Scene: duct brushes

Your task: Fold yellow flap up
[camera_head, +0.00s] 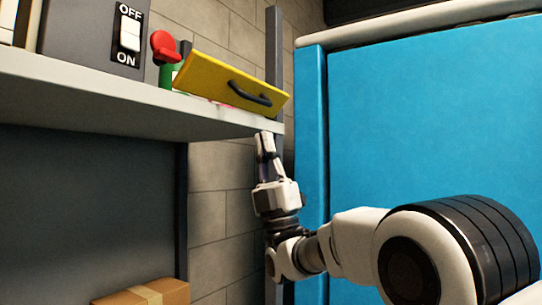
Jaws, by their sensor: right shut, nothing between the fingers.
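The yellow flap (215,80) is a flat panel with a dark curved handle (250,92). It sits tilted at the right end of the grey shelf (100,91), its right end lower than its left. My right gripper (266,140) is shut and empty, pointing up just below the flap's right end, near the shelf's front edge. The flap partly hides red and green things behind it. My left gripper is not in view.
A red knob (164,46) on a green base stands left of the flap. A grey box with an OFF/ON switch (130,34) is farther left. A blue panel (430,110) fills the right side. A cardboard box (150,292) sits low at the left.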

